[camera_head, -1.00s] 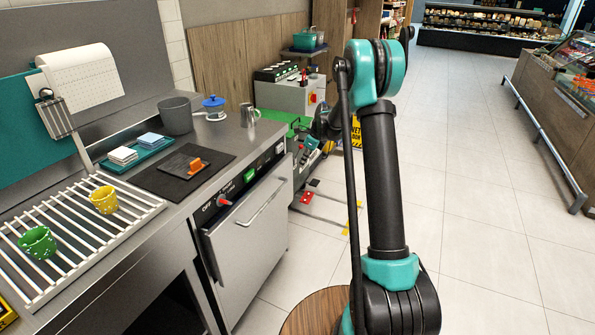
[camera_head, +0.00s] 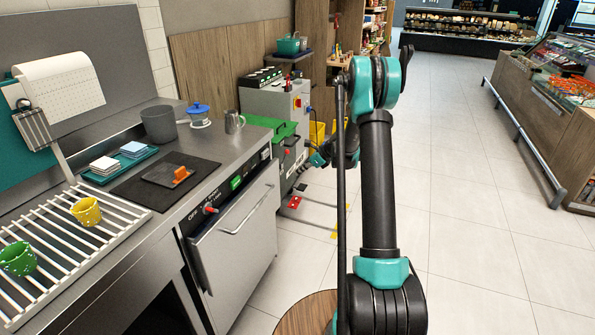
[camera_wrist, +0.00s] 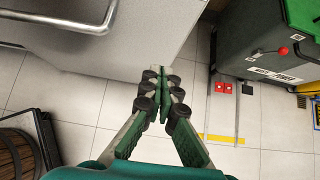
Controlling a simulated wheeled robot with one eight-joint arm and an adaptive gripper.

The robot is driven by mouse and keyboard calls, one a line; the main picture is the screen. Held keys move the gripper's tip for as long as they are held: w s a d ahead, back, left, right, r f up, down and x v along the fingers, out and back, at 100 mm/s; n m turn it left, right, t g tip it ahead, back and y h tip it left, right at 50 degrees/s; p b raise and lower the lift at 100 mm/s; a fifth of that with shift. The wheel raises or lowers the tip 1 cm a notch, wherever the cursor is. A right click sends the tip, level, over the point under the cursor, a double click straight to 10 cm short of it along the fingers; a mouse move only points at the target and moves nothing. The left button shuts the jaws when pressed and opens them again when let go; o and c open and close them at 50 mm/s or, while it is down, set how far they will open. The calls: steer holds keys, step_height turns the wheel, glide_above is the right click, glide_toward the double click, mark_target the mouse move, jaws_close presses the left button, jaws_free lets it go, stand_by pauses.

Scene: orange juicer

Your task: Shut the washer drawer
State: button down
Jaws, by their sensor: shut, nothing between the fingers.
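The washer (camera_head: 235,235) is the steel-fronted unit under the counter, with a bar handle (camera_head: 250,212), a red knob and a green-lit panel along its top. Its front panel stands a little out from the body at the left edge; how far is hard to tell. In the wrist view the grey front (camera_wrist: 130,40) and bar handle (camera_wrist: 75,25) fill the upper left. My gripper (camera_wrist: 160,75) is shut and empty, its fingertips overlapping the panel's lower right edge in the picture; contact cannot be told.
A grey machine with a green top (camera_head: 285,130) stands past the washer, its dark side (camera_wrist: 265,40) at upper right in the wrist view. Red and yellow floor markings (camera_wrist: 225,138) lie before it. A round wooden top (camera_head: 305,312) is near my arm. The right aisle is clear.

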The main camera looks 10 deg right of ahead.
mark_target(275, 179)
steer(key=shift+w+a+f, duration=0.75)
steer(key=shift+a+f, duration=0.1)
steer(key=shift+a, duration=0.45)
steer(key=shift+w+a+f, duration=0.7)
steer(key=shift+a+f, duration=0.1)
steer(key=shift+a, duration=0.45)
steer(key=shift+w+a+f, duration=0.75)
steer(key=shift+a+f, duration=0.1)
steer(key=shift+a, duration=0.45)
steer(key=shift+w+a+r, duration=0.1)
steer(key=shift+w+a, duration=0.35)
steer(key=shift+a, duration=0.3)
steer(key=shift+w+a+f, duration=0.1)
steer(key=shift+w+a, duration=0.3)
steer(key=shift+a, duration=0.35)
steer(key=shift+w+a+r, duration=0.1)
steer(key=shift+w+a, duration=0.35)
steer(key=shift+a, duration=0.3)
